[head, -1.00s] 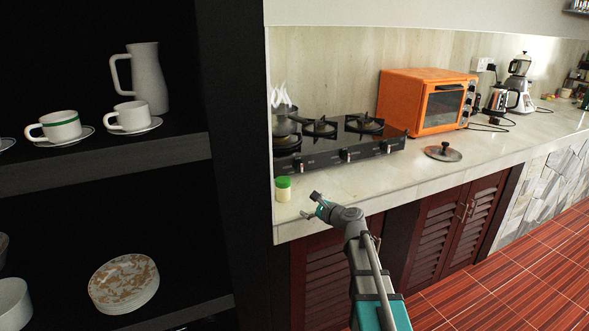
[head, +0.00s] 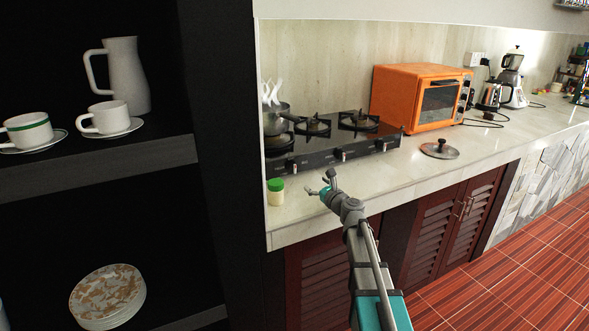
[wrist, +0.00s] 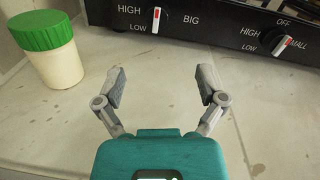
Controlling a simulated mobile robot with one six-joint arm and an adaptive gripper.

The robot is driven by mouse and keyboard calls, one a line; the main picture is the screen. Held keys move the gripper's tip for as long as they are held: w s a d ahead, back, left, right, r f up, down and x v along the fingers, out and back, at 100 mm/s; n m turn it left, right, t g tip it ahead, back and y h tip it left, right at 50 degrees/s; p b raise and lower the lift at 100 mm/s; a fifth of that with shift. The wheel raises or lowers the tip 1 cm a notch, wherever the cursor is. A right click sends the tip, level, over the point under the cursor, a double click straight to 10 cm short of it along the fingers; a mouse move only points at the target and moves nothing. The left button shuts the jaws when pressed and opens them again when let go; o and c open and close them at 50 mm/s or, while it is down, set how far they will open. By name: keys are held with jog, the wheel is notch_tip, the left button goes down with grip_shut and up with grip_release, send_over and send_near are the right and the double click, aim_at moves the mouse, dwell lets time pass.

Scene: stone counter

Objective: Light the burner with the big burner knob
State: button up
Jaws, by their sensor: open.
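The stove (head: 318,152) is a black multi-burner hob with knobs along its front. In the wrist view, the knob labelled BIG (wrist: 155,20) is at the top, left of the knob labelled SMALL (wrist: 282,45). The BIG knob's red mark points roughly up; its upper surroundings are cut off. In the head view, the leftmost knob (head: 291,166) appears to be the BIG one. My gripper (head: 320,182) is open and empty over the counter in front of the stove, apart from the knobs. Its spread fingers (wrist: 161,88) show in the wrist view, below the BIG knob.
A green-lidded jar (head: 275,192) stands left of my gripper, close to the left finger in the wrist view. A pan (head: 275,120) with white wisps above it sits on the left burner. A pot lid (head: 440,149) lies right of the stove, near an orange oven (head: 405,97).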

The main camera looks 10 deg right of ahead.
aim_at(296, 169)
jog(key=shift+a, duration=0.1)
jog(key=x, duration=1.3)
jog(key=shift+w+a, duration=0.2)
jog(key=shift+w, duration=0.15)
jog(key=c, duration=1.1)
jog(key=shift+d, duration=0.1)
jog(key=shift+c, duration=0.2)
